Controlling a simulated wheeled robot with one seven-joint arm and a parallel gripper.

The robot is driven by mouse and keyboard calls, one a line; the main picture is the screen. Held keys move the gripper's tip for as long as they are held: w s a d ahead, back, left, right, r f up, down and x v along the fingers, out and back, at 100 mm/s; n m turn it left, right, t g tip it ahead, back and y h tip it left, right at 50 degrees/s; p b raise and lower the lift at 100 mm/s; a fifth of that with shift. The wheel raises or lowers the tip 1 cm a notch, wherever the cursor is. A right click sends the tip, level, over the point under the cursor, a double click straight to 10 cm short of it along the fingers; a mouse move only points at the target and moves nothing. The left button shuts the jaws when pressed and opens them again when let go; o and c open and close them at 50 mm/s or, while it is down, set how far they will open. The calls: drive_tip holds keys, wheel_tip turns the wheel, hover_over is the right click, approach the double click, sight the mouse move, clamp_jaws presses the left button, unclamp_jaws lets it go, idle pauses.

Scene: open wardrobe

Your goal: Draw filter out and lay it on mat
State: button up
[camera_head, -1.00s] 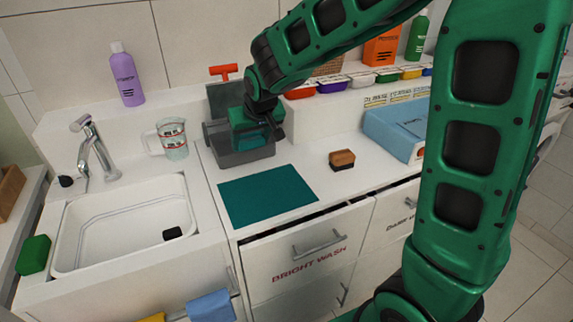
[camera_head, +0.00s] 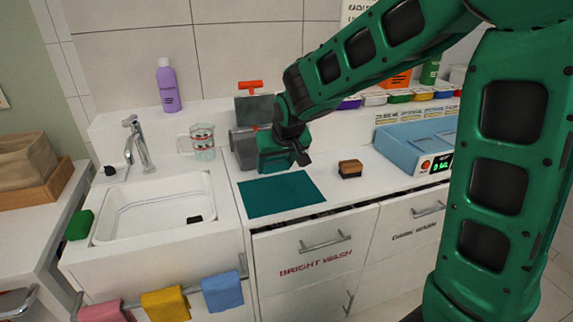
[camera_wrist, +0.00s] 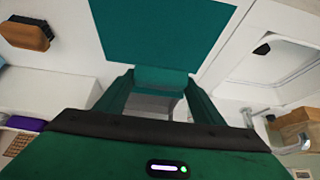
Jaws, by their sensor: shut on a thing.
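My gripper (camera_head: 282,157) is just in front and to the right of a grey machine housing (camera_head: 244,150) on the counter, behind the teal mat (camera_head: 282,194). In the wrist view its two fingers are shut on a teal piece that spans them, which appears to be the filter (camera_wrist: 161,79). Most of it is hidden, and I cannot tell whether any part is still inside the housing. The mat lies flat and bare on the counter; it also shows at the top of the wrist view (camera_wrist: 160,30).
A brown block brush (camera_head: 350,169) lies right of the mat. A blue box (camera_head: 415,142) stands further right. The sink (camera_head: 150,210), measuring cup (camera_head: 203,142) and purple bottle (camera_head: 168,85) are left. An orange handle (camera_head: 250,87) rises behind the housing.

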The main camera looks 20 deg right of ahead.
drive_tip(key=shift+d, duration=0.85)
drive_tip(key=shift+f, duration=0.1)
drive_tip(key=shift+f, duration=3.1)
drive_tip(key=o, duration=1.3)
drive_tip(key=shift+c, duration=0.2)
drive_tip(key=shift+o, duration=0.5)
